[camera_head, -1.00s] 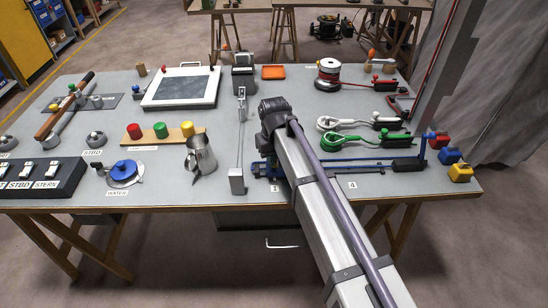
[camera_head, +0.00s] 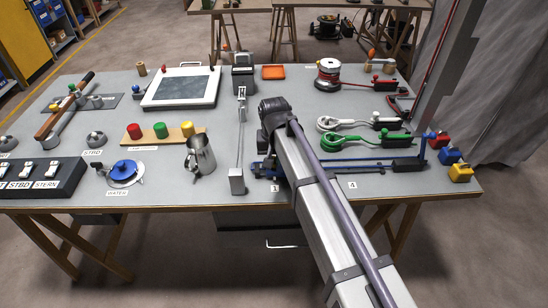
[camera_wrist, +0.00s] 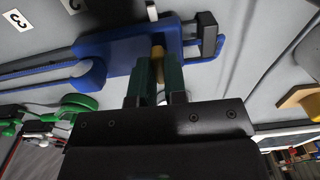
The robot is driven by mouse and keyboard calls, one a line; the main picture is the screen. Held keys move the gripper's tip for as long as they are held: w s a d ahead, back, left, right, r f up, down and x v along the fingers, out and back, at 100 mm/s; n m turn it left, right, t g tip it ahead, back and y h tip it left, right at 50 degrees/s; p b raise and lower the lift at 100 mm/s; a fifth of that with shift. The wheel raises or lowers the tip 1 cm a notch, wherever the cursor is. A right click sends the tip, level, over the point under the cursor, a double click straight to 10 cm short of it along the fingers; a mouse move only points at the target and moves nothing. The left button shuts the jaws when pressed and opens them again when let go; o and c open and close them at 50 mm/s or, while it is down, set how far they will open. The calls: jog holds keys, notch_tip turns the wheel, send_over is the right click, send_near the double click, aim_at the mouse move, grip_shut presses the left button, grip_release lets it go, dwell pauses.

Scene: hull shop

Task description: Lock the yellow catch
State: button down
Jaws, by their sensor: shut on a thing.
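The yellow catch (camera_wrist: 157,52) is a small lever set in a blue housing (camera_wrist: 97,67) in the wrist view. My gripper (camera_wrist: 158,70) has dark green fingers on both sides of the catch, shut on it. The fingers hide part of the catch. In the head view, my arm covers the catch and my gripper, and only part of the blue housing (camera_head: 258,165) shows beside the arm, near the front edge of the bench. I cannot tell from these views exactly which way the catch is turned.
Green rope (camera_head: 334,142) and white rope (camera_head: 328,123) lie behind and right. Red, blue and yellow blocks (camera_head: 460,172) sit at the right edge.

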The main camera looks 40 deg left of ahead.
jog(key=c, duration=1.2)
grip_release()
jog(key=shift+o, duration=0.2)
notch_tip(320, 180, up, 11)
jog(key=p, duration=1.1)
jog(key=shift+f, duration=0.15)
jog(key=s+d+m, duration=0.2)
jog(key=d+m, duration=0.5)
jog(key=d, duration=4.7)
jog(key=shift+d, duration=0.15)
